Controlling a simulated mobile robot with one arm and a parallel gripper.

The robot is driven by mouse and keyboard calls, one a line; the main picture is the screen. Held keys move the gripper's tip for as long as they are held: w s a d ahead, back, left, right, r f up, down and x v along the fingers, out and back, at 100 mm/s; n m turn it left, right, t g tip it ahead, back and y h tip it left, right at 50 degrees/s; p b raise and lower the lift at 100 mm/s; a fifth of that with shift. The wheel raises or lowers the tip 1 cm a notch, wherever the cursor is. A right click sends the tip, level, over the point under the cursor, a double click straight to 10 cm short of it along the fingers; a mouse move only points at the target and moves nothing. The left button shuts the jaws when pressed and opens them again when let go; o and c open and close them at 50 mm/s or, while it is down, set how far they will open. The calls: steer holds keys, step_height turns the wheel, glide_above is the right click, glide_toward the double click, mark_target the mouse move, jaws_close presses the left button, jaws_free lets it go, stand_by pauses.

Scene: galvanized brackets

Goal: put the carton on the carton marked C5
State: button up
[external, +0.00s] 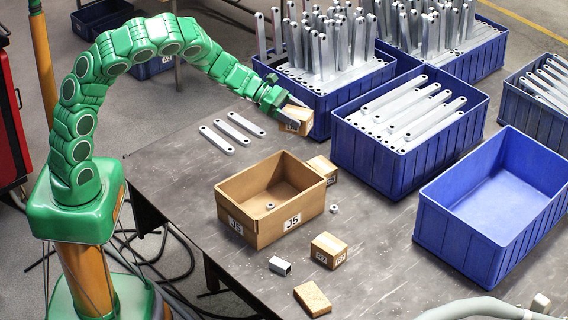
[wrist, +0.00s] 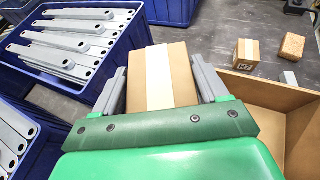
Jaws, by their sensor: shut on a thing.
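My gripper (external: 285,112) is shut on a small brown carton (external: 296,121) at the front of the back blue bin. In the wrist view the held carton (wrist: 160,75), with a pale tape strip, sits between my two grey jaws (wrist: 160,88). Its label is too small to read, and I cannot tell its height above the table. Another taped carton (external: 322,168) stands behind the open J5 box; its label is unreadable. A carton marked R7 (external: 328,250) stands right of that box, and shows in the wrist view (wrist: 247,52). I can read no C5 mark.
The open J5 box (external: 228,190) holds a nut. Blue bins (external: 340,150) of metal brackets line the back and right; one blue bin (external: 430,220) is empty. Loose brackets (external: 232,131), a brown block (external: 312,299) and a metal piece (external: 280,266) lie on the table.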

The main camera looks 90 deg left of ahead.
mark_target(282, 126)
steer(key=shift+s+d+r+m+h, duration=0.1)
steer(key=shift+d+r+m+h, duration=0.15)
steer(key=shift+m+h, duration=0.3)
steer(key=shift+s+d+r+m+g+h, duration=0.15)
steer(key=shift+s+d+m+g+h, duration=0.1)
steer(key=shift+s+m+g+h, duration=0.75)
steer(key=shift+s+m+h, duration=0.2)
steer(key=shift+m+h, duration=0.3)
steer(key=shift+s+a+m+g+h, duration=0.2)
steer(key=shift+s+m+g+h, duration=0.35)
steer(key=shift+s, duration=0.45)
step_height(282, 126, down, 5)
steer(key=shift+w+d, duration=0.1)
steer(key=shift+w+a+f, duration=0.85)
steer(key=shift+w+f, duration=0.8)
steer(key=shift+w, duration=0.5)
steer(key=shift+w+a+f, duration=0.8)
steer(key=shift+w+f, duration=0.9)
steer(key=shift+w, duration=0.45)
steer(key=shift+w+a+f, duration=0.85)
steer(key=shift+w+f, duration=0.8)
steer(key=shift+w, duration=0.5)
steer(key=shift+f, duration=1.55)
